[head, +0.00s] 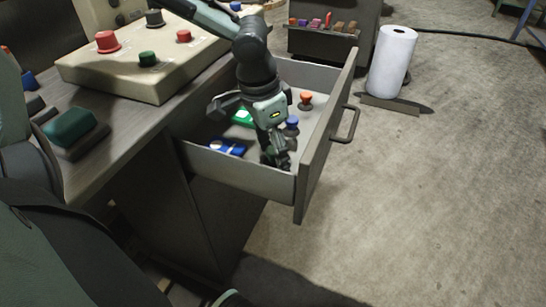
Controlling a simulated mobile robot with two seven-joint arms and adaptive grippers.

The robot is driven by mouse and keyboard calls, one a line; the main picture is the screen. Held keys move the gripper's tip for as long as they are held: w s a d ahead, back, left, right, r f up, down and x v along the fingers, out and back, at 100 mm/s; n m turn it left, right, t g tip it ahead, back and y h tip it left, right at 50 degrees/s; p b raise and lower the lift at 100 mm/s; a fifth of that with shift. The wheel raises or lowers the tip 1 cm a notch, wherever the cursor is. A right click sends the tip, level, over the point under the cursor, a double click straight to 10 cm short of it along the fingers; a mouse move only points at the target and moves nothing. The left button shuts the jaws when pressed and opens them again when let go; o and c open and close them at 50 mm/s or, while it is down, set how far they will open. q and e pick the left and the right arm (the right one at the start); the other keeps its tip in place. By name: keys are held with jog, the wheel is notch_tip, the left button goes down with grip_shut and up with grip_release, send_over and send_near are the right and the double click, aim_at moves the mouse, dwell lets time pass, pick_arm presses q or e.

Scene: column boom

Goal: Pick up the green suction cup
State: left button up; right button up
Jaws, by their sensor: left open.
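My left gripper (275,158) reaches down into the open drawer (240,178), with its fingers low near the drawer's front corner. It is open. I cannot make out a green suction cup for sure; the gripper hides the drawer floor around its fingers. An orange suction cup (306,99) stands at the back right of the drawer. A blue suction cup (292,124) stands just behind the fingers. A flat green item (242,118) lies left of the gripper, partly covered by it. My right gripper is not in view.
A blue item (227,147) lies in the drawer's left part. The drawer front has a handle (347,124). On the desk stand a beige button box (130,75) and a dark green block (71,128). A white paper roll (391,62) stands on the floor, which is clear at right.

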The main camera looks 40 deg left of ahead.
pick_arm(q)
jog(key=shift+c, duration=0.4)
jog(key=c, duration=1.1)
jog(key=shift+o, duration=0.2)
jog(key=shift+r, duration=0.1)
